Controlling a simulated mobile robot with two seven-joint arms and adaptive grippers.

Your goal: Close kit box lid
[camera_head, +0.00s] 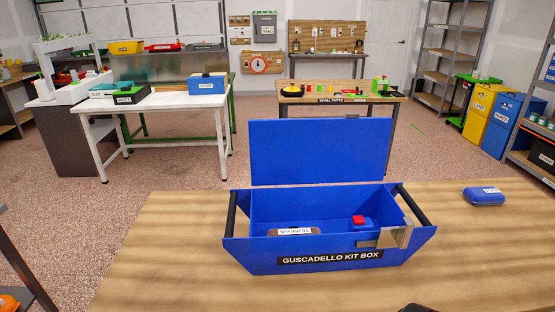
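The blue kit box (262,258) stands on the wooden table and is labelled "GUSCADELLO KIT BOX". Its blue lid (320,150) stands open, about upright along the back edge. Inside lie an item with a white label (295,232) and a small blue item with a red top (359,220). A metallic grey-beige piece (398,236) sits at the right front corner. Dark bars run along both ends. A dark piece at the bottom edge may belong to my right gripper (418,308); its fingers are not visible. My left gripper is out of view.
A small blue case (484,196) lies on the wooden table (160,250) to the right of the box. The tabletop left of the box is clear. White and wooden workbenches stand farther back, with yellow and blue bins at right.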

